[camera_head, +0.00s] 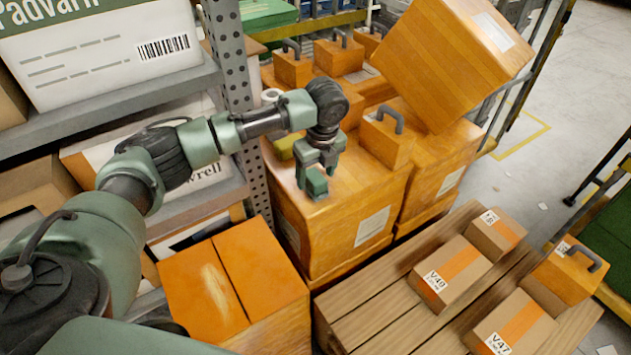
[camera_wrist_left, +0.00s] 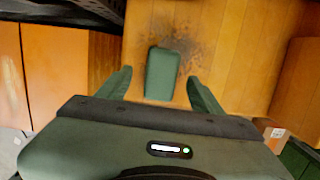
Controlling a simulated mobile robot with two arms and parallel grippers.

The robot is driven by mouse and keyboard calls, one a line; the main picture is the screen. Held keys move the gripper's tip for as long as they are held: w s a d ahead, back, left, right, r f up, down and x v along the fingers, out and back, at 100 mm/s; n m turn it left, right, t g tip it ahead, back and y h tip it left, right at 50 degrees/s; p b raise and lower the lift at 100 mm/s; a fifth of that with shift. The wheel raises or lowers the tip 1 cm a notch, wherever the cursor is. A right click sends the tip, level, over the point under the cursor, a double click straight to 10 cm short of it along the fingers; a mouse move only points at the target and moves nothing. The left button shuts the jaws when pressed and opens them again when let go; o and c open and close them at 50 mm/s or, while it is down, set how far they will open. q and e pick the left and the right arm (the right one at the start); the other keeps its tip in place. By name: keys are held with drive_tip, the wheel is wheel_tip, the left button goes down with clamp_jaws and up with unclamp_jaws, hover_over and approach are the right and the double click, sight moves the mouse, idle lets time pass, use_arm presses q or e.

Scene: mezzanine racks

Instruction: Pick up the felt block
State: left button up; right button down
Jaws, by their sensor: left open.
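The felt block (camera_wrist_left: 162,73) is a small dark green block on the top of an orange box (camera_wrist_left: 213,85). A dark speckled patch lies on the box top around its far end. In the head view the block (camera_head: 316,184) shows at the fingertips of my left gripper (camera_head: 317,172), over the box top (camera_head: 350,190). In the left wrist view my left gripper (camera_wrist_left: 157,88) is open, one finger on each side of the block, with a gap on both sides. I cannot tell the fingers' height above the box. My right gripper is not in view.
A grey rack post (camera_head: 233,70) stands left of the box. A tilted large orange box (camera_head: 440,60) and an orange case with a handle (camera_head: 386,140) are behind and to the right. A wooden pallet (camera_head: 375,300) with several cartons is in front right.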

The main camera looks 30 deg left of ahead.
sight(316, 177)
use_arm(q)
drive_tip(key=f, duration=0.3)
drive_tip(key=shift+w+a+f, duration=0.25)
drive_tip(key=shift+f, duration=0.15)
clamp_jaws()
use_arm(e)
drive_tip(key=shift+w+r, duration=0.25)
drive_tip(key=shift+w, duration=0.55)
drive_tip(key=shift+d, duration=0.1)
use_arm(q)
drive_tip(key=shift+r, duration=0.5)
wheel_tip(316, 177, up, 19)
drive_tip(key=shift+b, duration=0.35)
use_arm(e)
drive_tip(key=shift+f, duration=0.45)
